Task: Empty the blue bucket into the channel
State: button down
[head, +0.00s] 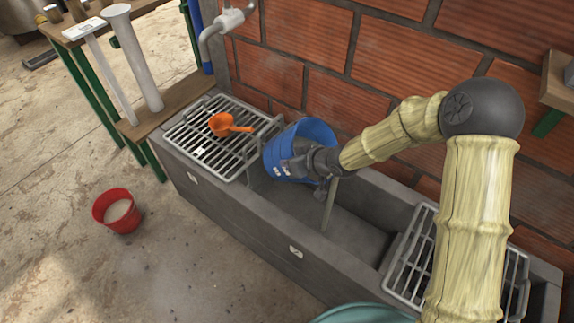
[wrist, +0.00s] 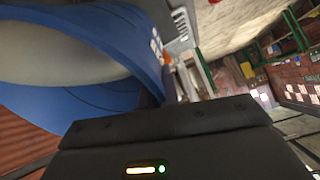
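The blue bucket (head: 282,160) is tilted over the grey concrete channel (head: 358,238), beside the left grate. My gripper (head: 296,168) is at the bucket's near side and appears shut on it; its fingertips are hard to make out. A pale narrow strip (head: 329,205) runs down from beside the gripper to the channel floor, looking like a pouring stream. In the wrist view the bucket (wrist: 110,55) fills the upper left, close to the gripper body, with a pale grey surface inside its rim. How much it holds cannot be told.
An orange scoop (head: 222,124) lies on the left metal grate (head: 205,150). Another grate (head: 410,262) covers the channel's right end. A red bucket (head: 117,211) stands on the floor. A brick wall (head: 300,50) rises behind, with a pipe (head: 222,22) above the left grate.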

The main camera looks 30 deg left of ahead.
jog(key=shift+d+r+y+b, duration=0.1)
jog(key=shift+d+y+b, duration=0.15)
jog(key=shift+y+b, duration=0.45)
jog(key=d+y+b, duration=0.1)
jog(key=b, duration=0.2)
jog(key=d+f+y+b, duration=0.1)
jog(key=b, duration=0.2)
jog(key=d+f+y+b, duration=0.1)
jog(key=y+b, duration=0.1)
jog(key=b, duration=0.1)
jog(key=shift+d+f+m, duration=0.2)
jog(key=shift+d+m, duration=0.1)
jog(key=shift+d, duration=0.05)
jog(key=d+f+m+t+y+b, duration=0.1)
jog(key=d+f+y+b, duration=0.1)
jog(key=d+y+b, duration=0.7)
jog(key=shift+w+d+f+m+t+b, duration=0.15)
jog(key=shift+w+d+m+t+b, duration=0.25)
jog(key=shift+b, duration=1.1)
jog(key=shift+s+d, duration=0.1)
jog(key=shift+s, duration=0.05)
dwell(1.0)
